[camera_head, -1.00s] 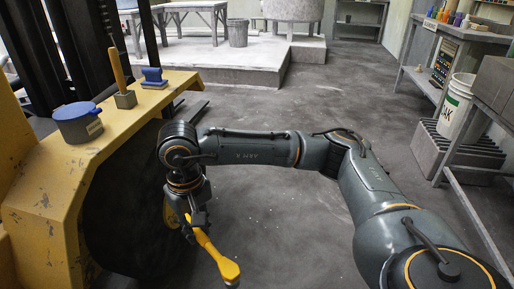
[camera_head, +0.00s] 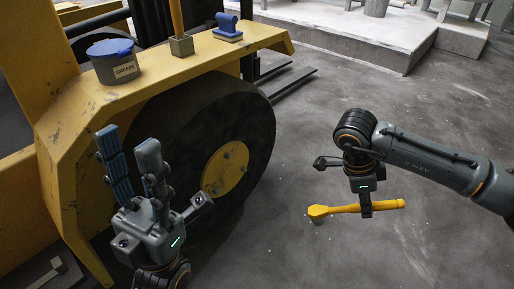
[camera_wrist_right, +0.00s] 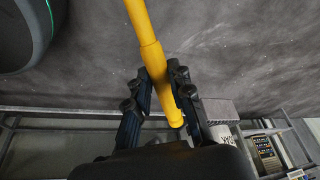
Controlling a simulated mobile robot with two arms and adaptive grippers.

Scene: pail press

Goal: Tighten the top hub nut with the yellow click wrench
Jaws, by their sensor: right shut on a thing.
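The yellow click wrench (camera_head: 345,208) lies roughly level above the floor, its rounded head to the left and its handle end to the right. My right gripper (camera_head: 366,208) is shut on its handle; the right wrist view also shows the wrench (camera_wrist_right: 148,50) between the two fingers. The yellow hub (camera_head: 225,170) is on the dark wheel, left of the wrench and well apart from it. The hub nuts are too small to tell apart. My left gripper (camera_head: 128,142) is open and empty, fingers up, in front of the wheel and left of the hub.
On the yellow fender (camera_head: 120,95) stand a grey grease pot (camera_head: 118,68) with a blue lid, a block (camera_head: 181,45) with an upright handle, and a blue tool (camera_head: 228,28). Fork-like bars (camera_head: 285,80) lie behind the wheel. The floor between hub and wrench is clear.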

